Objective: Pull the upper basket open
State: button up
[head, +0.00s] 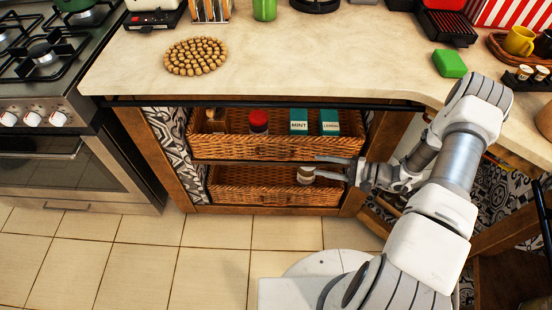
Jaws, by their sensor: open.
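The upper wicker basket (277,149) sits on the shelf under the countertop, its contents showing between its front wall and the counter edge. In it are a red-lidded jar (259,122), a teal box marked MINT (299,122) and one marked LEMON (330,122). My gripper (317,166) reaches in from the right with its fingers pointing left. It is open, overlapping the lower right front of the upper basket and the gap below. I cannot tell whether a finger touches the basket.
A lower wicker basket (255,188) with a small jar (306,175) sits beneath. A stove with an oven (75,165) stands at left. The countertop (290,65) overhangs the baskets and holds a round cork trivet (196,56). The tiled floor (215,245) in front is clear at left.

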aim_at(281, 159)
jog(key=b+x, duration=0.2)
jog(key=x, duration=1.4)
jog(key=shift+s+a+b, duration=0.1)
jog(key=shift+b, duration=0.25)
grip_shut()
dwell(0.5)
